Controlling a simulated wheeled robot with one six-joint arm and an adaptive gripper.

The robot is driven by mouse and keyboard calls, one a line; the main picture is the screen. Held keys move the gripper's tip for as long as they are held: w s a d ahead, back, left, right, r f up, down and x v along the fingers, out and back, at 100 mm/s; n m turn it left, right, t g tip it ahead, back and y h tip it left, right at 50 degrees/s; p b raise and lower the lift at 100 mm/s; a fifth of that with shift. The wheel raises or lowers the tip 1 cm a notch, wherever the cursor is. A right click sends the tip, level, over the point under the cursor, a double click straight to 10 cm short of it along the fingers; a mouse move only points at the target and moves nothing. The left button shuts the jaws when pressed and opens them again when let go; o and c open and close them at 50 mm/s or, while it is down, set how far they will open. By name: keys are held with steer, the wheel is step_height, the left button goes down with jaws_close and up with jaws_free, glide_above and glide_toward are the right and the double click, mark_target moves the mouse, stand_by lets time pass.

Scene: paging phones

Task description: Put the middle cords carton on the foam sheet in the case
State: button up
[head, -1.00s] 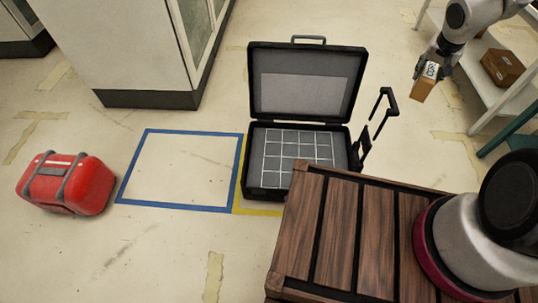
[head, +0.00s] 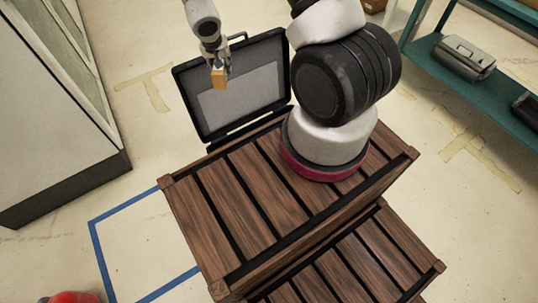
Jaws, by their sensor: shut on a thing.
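My gripper (head: 218,70) is shut on a small tan carton (head: 218,79) and holds it in the air, in front of the raised case lid in the picture. The label on the carton cannot be read now. The black case (head: 181,95) stands open beyond my wooden-slatted deck, its lid upright with a grey panel inside. The case's lower half and the foam sheet are hidden behind the deck.
A blue tape outline (head: 95,250) is on the floor at lower left, with part of a red bag (head: 72,297) below it. A white cabinet (head: 60,120) stands at left. A teal shelf (head: 490,88) at upper right holds a metallic box (head: 466,58).

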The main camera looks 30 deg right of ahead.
steer(key=s+d+f+m+g, duration=0.1)
steer(key=s+f+m, duration=0.2)
steer(key=f, duration=1.4)
steer(key=s+d+f+m+g+h, duration=0.1)
steer(key=s+f+m, duration=0.3)
steer(key=f, duration=1.3)
steer(key=s+d+f+m+g, duration=0.1)
steer(key=s+f+m, duration=0.3)
steer(key=s+f, duration=0.6)
steer(key=shift+s+d+f+g+h, duration=0.1)
steer(key=shift+d+f+g+h, duration=0.1)
steer(key=shift+f, duration=1.05)
steer(key=shift+s+d+f+g+h, duration=0.1)
steer(key=shift+d+f, duration=0.15)
steer(key=shift+f, duration=1.05)
steer(key=shift+s+d+f+g+h, duration=0.1)
steer(key=shift+d+f, duration=0.1)
steer(key=shift+f, duration=1.05)
steer(key=o, duration=1.2)
steer(key=shift+c, duration=0.2)
